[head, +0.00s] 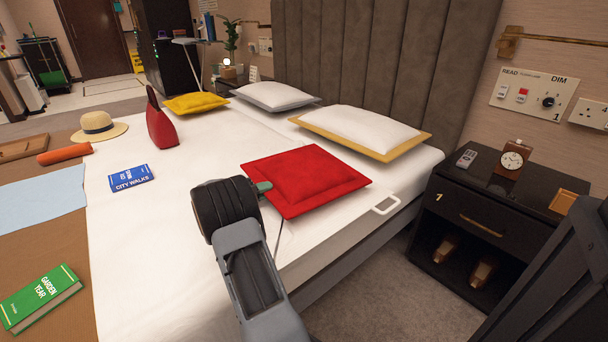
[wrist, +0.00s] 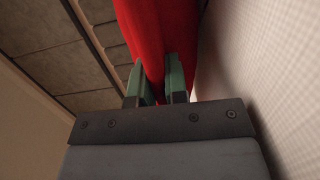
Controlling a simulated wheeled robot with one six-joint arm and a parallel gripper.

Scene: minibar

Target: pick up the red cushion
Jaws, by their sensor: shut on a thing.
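The red cushion (head: 304,180) is at the near side of the bed, flat and roughly level in the head view. My gripper (head: 264,187) is at its left edge, with a green finger showing there. In the wrist view the red cushion (wrist: 160,40) runs between the two green fingers of my gripper (wrist: 160,88), which are shut on its edge. The head view does not clearly show whether the cushion rests on the sheet or hangs just above it. My arm hides part of the bed below the gripper.
White and yellow pillows (head: 355,130) lie behind the cushion by the headboard. A red bag (head: 160,125), a straw hat (head: 98,126) and a blue book (head: 131,178) are on the bed to the left. A black nightstand (head: 465,225) stands to the right.

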